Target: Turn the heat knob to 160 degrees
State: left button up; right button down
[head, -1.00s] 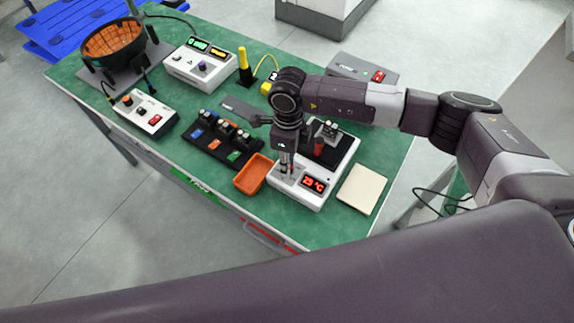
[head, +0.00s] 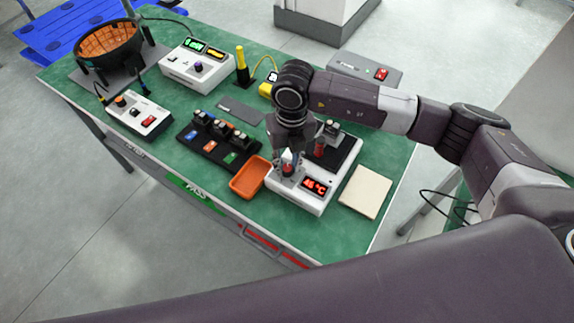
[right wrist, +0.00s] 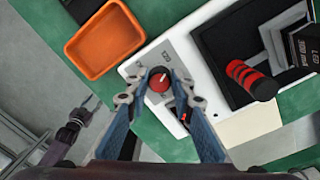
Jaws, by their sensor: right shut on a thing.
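The white heater unit (head: 312,206) stands at the front right of the green table, with a red display (head: 314,186) that reads about 46 °C. Its red heat knob (right wrist: 159,79) with a pale pointer line shows in the right wrist view. My right gripper (right wrist: 159,82) is shut on the knob, one fingertip on each side. In the head view my right gripper (head: 288,171) comes down from above onto the unit's left front part and partly hides the knob. My left gripper is not in the head view; an arm part at the left of the wrist view may be mine.
An orange tray (head: 248,180) sits just left of the heater, and a pale pad (head: 365,192) lies right of it. A black rack (head: 215,146) with several small modules stands further left. A red-ribbed handle (right wrist: 250,80) rises from the heater's dark plate.

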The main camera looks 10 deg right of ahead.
jog(key=m+b, duration=0.1)
jog(key=m, duration=0.5)
jog(key=shift+b, duration=0.35)
jog(key=m, duration=0.4)
jog(key=shift+d+r, duration=0.1)
jog(key=shift+m+t+b, duration=0.3)
jog(key=shift+m+b, duration=0.05)
jog(key=shift+m, duration=1.05)
jog(key=c, duration=1.7)
grip_release()
jog(key=shift+o, duration=0.2)
jog(key=shift+s, duration=0.1)
